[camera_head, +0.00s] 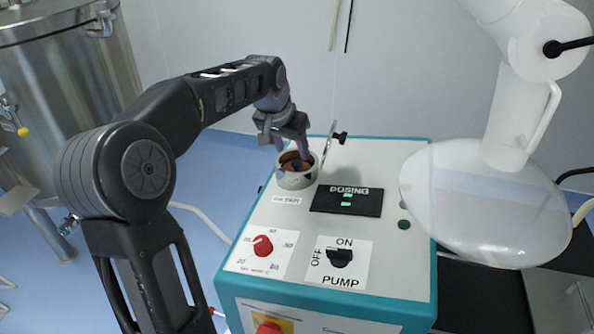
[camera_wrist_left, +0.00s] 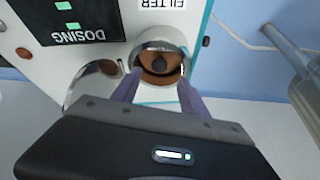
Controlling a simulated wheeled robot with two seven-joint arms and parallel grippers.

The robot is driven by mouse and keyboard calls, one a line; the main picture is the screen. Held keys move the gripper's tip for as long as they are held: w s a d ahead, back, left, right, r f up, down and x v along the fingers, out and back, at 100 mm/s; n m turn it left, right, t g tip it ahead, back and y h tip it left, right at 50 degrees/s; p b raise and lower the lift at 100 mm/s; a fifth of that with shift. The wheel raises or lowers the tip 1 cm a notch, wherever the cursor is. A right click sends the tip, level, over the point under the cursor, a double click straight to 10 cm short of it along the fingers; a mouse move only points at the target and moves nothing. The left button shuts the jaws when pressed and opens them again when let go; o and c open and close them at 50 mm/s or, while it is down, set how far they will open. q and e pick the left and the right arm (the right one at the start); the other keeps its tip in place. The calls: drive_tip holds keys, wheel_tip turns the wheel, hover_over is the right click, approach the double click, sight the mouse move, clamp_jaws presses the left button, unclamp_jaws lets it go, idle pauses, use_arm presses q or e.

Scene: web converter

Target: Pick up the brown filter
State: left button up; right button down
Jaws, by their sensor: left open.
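The brown filter (camera_head: 291,160) sits inside a round white and metal holder (camera_head: 296,180) on top of the machine, at its back left corner. In the left wrist view the filter (camera_wrist_left: 160,75) is a brown disc with a dark knob in its middle, inside the shiny ring. The holder's lid (camera_head: 328,146) stands open beside it. My left gripper (camera_head: 291,147) is open above the holder.
The white machine top (camera_head: 390,260) has a dosing display (camera_head: 347,200), a red dial (camera_head: 263,245) and a black pump switch (camera_head: 339,257). A clear dome on a white arm (camera_head: 485,205) hangs over the right side. A steel tank (camera_head: 70,80) stands at the left.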

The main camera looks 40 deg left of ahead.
sight(297, 162)
use_arm(q)
drive_tip(key=shift+p+x, duration=0.35)
drive_tip(key=shift+x, duration=2.25)
drive_tip(key=shift+s+d+f, duration=0.1)
drive_tip(key=shift+s+d, duration=0.05)
drive_tip(key=shift+d, duration=0.05)
drive_tip(key=shift+c, duration=0.5)
clamp_jaws()
